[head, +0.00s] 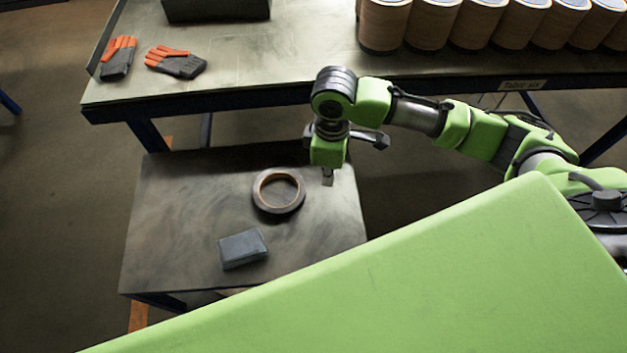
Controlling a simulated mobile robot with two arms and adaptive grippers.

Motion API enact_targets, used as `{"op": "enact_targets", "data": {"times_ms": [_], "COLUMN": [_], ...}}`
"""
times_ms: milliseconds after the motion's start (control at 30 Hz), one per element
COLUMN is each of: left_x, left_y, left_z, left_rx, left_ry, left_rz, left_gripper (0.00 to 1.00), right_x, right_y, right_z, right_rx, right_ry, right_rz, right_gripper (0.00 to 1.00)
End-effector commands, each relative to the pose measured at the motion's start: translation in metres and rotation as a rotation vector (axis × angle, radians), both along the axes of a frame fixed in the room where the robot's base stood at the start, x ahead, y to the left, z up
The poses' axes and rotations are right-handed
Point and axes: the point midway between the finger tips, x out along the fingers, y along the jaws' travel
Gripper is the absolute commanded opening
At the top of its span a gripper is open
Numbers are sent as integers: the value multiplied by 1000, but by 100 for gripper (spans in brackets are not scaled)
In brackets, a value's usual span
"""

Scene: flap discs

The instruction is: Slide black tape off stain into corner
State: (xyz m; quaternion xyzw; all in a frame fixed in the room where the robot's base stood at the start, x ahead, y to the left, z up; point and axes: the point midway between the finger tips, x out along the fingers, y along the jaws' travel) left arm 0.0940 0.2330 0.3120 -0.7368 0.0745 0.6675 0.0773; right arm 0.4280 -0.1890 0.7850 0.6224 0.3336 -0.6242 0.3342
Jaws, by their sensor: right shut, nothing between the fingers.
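A roll of black tape (260,201) with a brown inner ring lies flat on the small dark table (180,215). Dark smudges mark the tabletop around the roll, but I cannot tell which one is the stain. My right gripper (328,180) points down just right of the roll, near the table's right edge. Its fingers are shut and empty, and a small gap shows between them and the roll. My left gripper is not in view.
A dark grey block (243,249) lies on the small table in front of the roll. The larger workbench (260,70) behind holds orange-grey gloves (176,62), a dark bin (215,8) and several brown disc stacks (384,22). The small table's left side is clear.

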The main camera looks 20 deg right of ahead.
Motion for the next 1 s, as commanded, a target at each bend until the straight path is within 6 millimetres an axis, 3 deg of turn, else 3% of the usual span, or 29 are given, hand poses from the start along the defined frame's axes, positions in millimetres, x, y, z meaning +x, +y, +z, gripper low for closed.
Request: {"op": "enact_targets", "data": {"times_ms": [200, 500, 700, 1000], "left_x": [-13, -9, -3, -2], "left_y": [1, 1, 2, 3], "left_z": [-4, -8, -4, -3], "left_rx": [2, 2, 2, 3], "left_ry": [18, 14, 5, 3], "left_rz": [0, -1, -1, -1], "left_gripper": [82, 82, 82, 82], "right_x": [-2, -1, 17, 22], "right_y": [0, 0, 27, 34], "right_z": [-37, -100, -95, -96], "right_rx": [0, 0, 3, 1], "right_ry": [6, 2, -2, -2], "right_rz": [0, 0, 2, 1], "right_gripper": [0, 0, 0, 0]}}
